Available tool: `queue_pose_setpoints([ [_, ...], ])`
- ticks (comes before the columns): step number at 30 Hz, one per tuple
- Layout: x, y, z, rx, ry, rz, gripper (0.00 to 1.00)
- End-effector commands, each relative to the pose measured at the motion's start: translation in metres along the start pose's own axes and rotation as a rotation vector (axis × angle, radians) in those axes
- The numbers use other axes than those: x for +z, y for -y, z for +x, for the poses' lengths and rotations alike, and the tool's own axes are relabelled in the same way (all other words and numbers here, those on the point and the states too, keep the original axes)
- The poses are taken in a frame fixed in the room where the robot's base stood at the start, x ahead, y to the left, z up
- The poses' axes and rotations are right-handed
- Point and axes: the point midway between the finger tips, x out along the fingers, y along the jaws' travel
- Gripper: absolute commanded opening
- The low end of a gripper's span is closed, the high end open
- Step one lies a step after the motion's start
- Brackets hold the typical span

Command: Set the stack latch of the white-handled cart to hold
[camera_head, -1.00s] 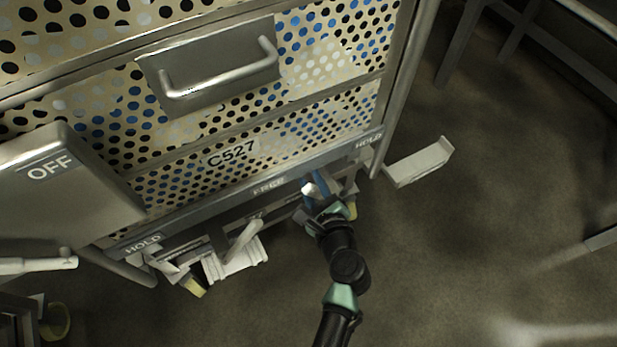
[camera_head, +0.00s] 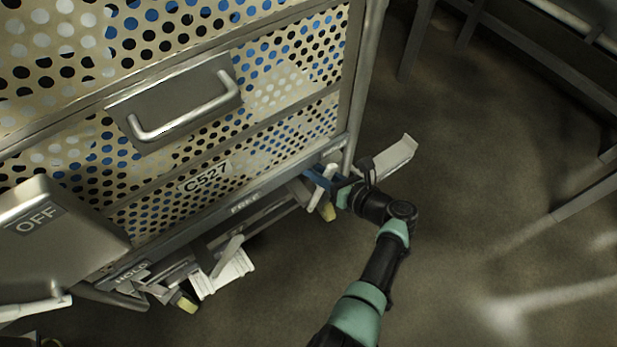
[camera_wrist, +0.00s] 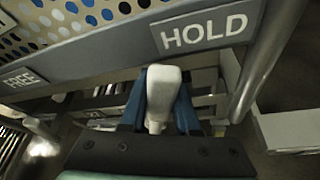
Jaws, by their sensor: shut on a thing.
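The cart (camera_head: 285,105) has perforated cream panels and a plate reading C527. Along its lower edge runs a grey rail with FREE (camera_head: 245,204) near its middle and HOLD labels toward both ends. The white latch handle (camera_head: 320,184) is near the right end of the rail. My gripper (camera_head: 324,181) is shut on it, with blue fingers on both sides. In the wrist view the white handle (camera_wrist: 162,92) stands between the blue fingers, just below the right HOLD label (camera_wrist: 203,33). The FREE label (camera_wrist: 22,80) is farther left there.
A grey box marked OFF (camera_head: 45,228) juts out at the left. A white pedal (camera_head: 222,272) sits low under the cart, and a pale bracket (camera_head: 392,159) sticks out at the right. Open floor lies to the right, with a metal frame (camera_head: 540,65) beyond.

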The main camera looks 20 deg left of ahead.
Motion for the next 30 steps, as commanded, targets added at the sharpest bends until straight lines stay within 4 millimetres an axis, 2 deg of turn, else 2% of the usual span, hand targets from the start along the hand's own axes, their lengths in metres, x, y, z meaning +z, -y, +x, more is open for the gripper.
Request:
queue_pose_setpoints([
  [3, -0.004, 0.013, 0.002, 0.035, 0.004, 0.089, 0.0],
  [12, -0.006, 0.028, 0.002, 0.1, 0.003, 0.243, 0.0],
  [30, -0.007, 0.032, 0.002, 0.125, -0.002, 0.311, 0.0],
])
